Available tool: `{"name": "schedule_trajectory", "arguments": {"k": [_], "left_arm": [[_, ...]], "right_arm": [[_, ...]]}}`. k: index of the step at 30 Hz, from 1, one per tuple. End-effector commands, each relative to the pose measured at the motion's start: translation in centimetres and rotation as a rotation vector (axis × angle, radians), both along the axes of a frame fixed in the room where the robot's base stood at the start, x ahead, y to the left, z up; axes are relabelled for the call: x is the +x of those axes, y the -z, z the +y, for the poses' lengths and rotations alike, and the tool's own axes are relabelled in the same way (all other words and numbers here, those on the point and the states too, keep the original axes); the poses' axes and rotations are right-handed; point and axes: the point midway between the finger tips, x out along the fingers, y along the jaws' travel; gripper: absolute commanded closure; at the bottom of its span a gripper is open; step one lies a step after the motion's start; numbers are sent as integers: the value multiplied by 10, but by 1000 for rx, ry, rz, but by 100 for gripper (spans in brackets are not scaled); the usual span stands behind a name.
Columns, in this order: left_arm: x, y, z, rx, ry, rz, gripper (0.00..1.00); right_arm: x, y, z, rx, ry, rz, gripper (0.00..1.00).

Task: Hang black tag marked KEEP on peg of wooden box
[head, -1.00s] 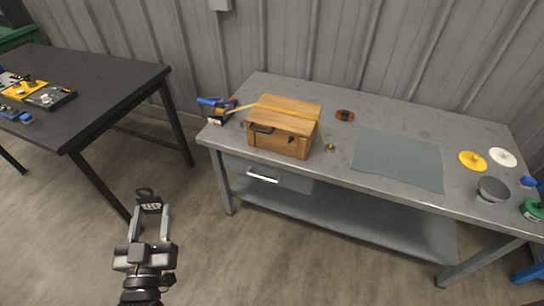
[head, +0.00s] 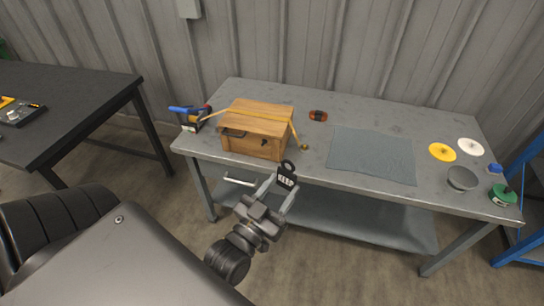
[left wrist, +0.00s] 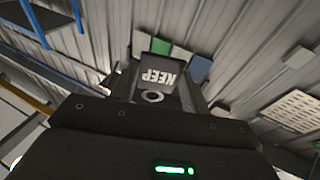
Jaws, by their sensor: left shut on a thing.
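The wooden box (head: 243,146) stands on the left part of the grey workbench, with a yellow strap over its lid. A small dark peg (head: 264,142) shows on its front face, right of a dark handle. My left gripper (head: 283,187) is shut on the black tag (head: 287,177), in front of the bench and just right of and below the box. The tag's ring points up, apart from the peg. In the left wrist view the tag (left wrist: 160,76) shows the word KEEP upside down between the fingers. My right gripper is not in view.
On the grey workbench (head: 312,150) a blue tool (head: 190,114) stands left of the box. A small brass piece (head: 304,147) lies right of it, with a red-black object (head: 318,115) behind. A grey mat (head: 372,155) lies mid-bench. A dark table (head: 60,110) stands left.

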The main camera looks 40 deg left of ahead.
Motion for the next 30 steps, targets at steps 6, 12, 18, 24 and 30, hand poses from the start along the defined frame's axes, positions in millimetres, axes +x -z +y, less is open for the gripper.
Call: {"name": "schedule_trajectory", "arguments": {"k": [6,12,18,24,30], "left_arm": [[25,38,16,27,-25,20,66],[81,115,75,81,-104,70,66],[124,178,152,129,-202,124,66],[145,216,206,159,-274,166,66],[151,227,226,171,-302,182,66]], "right_arm": [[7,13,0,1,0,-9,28],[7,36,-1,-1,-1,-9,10],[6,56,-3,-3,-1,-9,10],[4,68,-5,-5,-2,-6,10],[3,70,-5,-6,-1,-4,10]]}}
